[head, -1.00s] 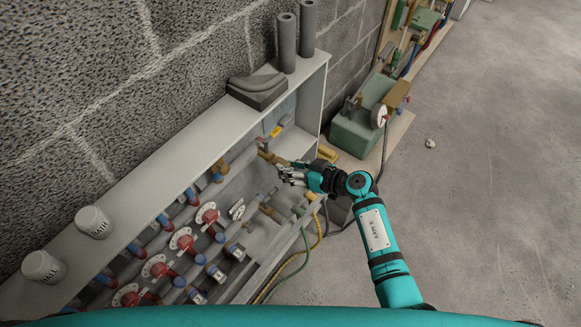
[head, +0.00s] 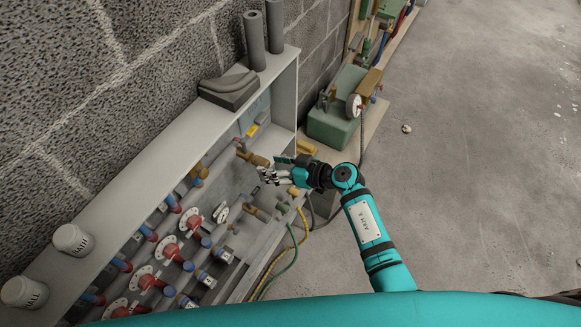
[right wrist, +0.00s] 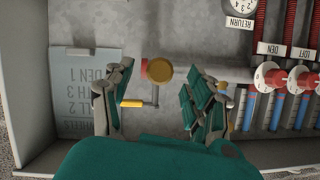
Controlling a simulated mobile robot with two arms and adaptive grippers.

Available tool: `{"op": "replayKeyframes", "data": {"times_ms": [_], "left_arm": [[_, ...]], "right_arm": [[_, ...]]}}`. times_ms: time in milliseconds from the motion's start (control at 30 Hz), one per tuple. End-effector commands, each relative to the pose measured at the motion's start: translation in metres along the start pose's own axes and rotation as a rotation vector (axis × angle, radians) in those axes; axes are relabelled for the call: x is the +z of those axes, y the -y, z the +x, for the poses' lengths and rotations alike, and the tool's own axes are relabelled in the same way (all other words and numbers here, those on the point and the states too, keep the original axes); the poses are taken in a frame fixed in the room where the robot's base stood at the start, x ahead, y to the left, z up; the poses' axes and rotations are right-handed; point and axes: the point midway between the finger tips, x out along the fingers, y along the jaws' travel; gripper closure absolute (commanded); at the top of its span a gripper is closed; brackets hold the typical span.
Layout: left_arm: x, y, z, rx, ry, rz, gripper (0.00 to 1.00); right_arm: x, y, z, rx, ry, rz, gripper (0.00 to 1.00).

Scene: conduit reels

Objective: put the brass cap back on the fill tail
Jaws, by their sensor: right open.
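My right gripper (head: 269,176) is open and empty inside the right end of the grey cabinet, beside a brass fitting (head: 253,158) on the upper pipe rail. In the right wrist view its fingers (right wrist: 158,84) stand apart on either side of a round brass end (right wrist: 160,70) with a red ring at its left. No contact with it shows. I cannot tell whether this round end is the cap or the fill tail. Another brass fitting (head: 260,214) sits on the lower rail, near the hoses. My left gripper is out of view.
The cabinet (head: 150,130) holds red flow meters (head: 170,250) and blue-banded pipes. A yellow-handled lever (right wrist: 132,103) is close to the left finger. A yellow hose (head: 293,240) and a green hose (head: 285,268) run to the floor. A green pump (head: 335,122) stands right of the cabinet.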

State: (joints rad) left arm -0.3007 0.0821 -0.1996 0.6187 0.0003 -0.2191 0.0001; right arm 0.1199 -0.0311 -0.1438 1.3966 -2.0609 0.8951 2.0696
Motion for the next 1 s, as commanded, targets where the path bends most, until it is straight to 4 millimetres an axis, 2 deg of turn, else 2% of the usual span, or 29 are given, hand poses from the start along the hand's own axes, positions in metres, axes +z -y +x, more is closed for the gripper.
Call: {"op": "replayKeyframes", "data": {"times_ms": [300, 500, 667, 1000], "left_arm": [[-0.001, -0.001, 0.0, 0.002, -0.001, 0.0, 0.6], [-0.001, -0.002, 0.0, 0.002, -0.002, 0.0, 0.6], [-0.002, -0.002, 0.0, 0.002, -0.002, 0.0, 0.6], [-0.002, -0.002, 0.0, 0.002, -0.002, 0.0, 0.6]], "right_arm": [[0.001, 0.0, -0.068, 0.002, 0.002, -0.002, 0.44], [0.0, 0.0, -0.095, 0.001, 0.001, -0.001, 0.44], [0.0, 0.001, -0.102, 0.0, 0.0, -0.001, 0.44], [0.0, 0.0, -0.103, 0.0, 0.0, 0.0, 0.44]]}}
